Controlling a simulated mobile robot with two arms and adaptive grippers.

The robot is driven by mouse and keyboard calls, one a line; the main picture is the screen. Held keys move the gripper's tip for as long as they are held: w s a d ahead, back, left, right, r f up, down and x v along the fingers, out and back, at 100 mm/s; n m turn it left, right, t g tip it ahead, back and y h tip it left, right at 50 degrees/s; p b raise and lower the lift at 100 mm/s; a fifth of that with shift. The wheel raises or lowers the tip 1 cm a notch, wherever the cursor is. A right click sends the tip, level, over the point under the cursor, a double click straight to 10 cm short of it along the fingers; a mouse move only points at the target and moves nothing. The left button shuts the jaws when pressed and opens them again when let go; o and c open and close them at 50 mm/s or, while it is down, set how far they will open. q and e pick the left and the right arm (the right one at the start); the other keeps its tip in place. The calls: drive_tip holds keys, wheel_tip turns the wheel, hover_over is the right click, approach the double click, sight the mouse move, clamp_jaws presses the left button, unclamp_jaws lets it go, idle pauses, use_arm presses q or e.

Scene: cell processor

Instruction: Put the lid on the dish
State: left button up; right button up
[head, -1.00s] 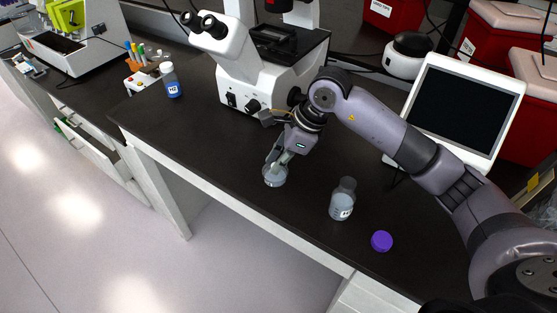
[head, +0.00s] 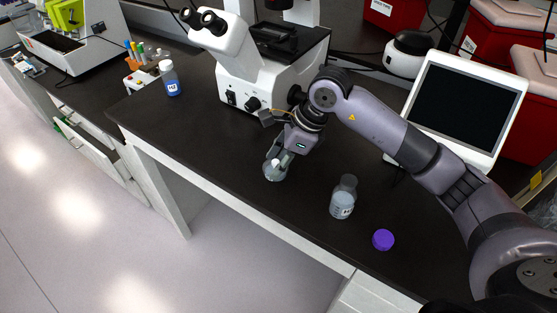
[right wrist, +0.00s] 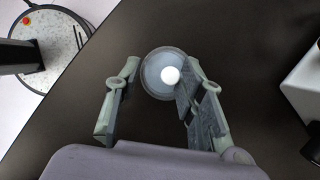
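A small round clear dish (head: 274,177) sits on the dark bench below my right gripper. In the right wrist view a round translucent disc (right wrist: 152,62) with a white round knob (right wrist: 170,75) shows between and just beyond the fingers; it looks like the lid lying over the dish, though the seam between them cannot be made out. My right gripper (head: 276,165) is low over the dish. In the right wrist view its fingers (right wrist: 160,80) are spread apart, with the right finger close beside the knob; contact cannot be told. My left gripper is not in view.
A clear bottle (head: 342,198) and a purple cap (head: 383,240) stand right of the dish. The microscope (head: 262,80) is behind, with a screen (head: 462,105) at the right. A blue-filled bottle (head: 171,80) stands at the far left. The bench's front edge is close to the dish.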

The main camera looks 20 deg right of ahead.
drive_tip(key=v, duration=1.2)
drive_tip(key=shift+s, duration=0.1)
idle(0.7)
